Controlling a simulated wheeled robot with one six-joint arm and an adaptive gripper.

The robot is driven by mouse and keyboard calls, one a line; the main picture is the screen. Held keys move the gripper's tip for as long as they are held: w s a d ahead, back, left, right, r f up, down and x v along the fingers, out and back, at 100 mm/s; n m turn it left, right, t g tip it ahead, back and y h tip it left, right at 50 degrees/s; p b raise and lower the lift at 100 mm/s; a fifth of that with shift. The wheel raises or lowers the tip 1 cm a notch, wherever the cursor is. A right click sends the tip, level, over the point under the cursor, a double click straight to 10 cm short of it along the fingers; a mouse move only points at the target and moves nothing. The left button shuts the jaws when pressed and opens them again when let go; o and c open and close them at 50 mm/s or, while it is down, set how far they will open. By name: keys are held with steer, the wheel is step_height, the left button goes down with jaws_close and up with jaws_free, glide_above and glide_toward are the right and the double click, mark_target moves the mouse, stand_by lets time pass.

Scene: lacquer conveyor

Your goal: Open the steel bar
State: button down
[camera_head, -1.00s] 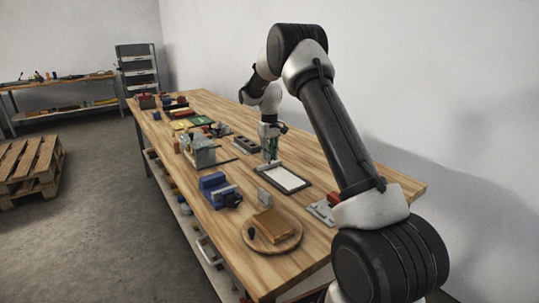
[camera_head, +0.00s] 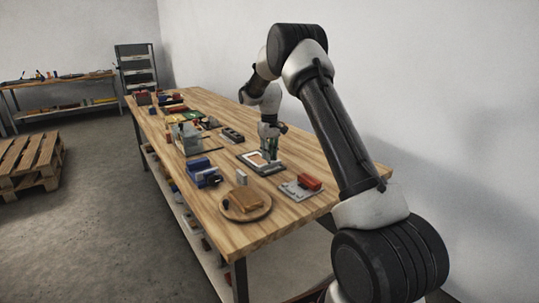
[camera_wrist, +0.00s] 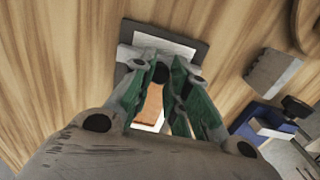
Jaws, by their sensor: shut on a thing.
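My gripper (camera_wrist: 163,72) has green fingers and is low over a dark-framed tray (camera_wrist: 205,52) with a white inside. It is shut on a small dark round piece (camera_wrist: 160,73) between the fingertips. Grey parts show beside the tips. I cannot tell whether these are the steel bar or parts of my fingers. A brown-orange block (camera_wrist: 150,104) shows through the gap between the fingers, over the white area. In the head view my gripper (camera_head: 269,154) stands over the tray (camera_head: 270,171), and the fingers hide part of it.
A grey plate with a red block (camera_head: 311,182) lies right of the tray. A round wooden board (camera_head: 262,211) with a brown block lies in front. A small grey upright block (camera_head: 241,177) and a blue vise (camera_head: 203,172) stand to the left. The table's near right corner is clear.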

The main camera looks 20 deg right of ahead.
steer(key=c, duration=1.3)
jaws_free()
step_height(320, 180, up, 12)
steer(key=shift+r, duration=0.1)
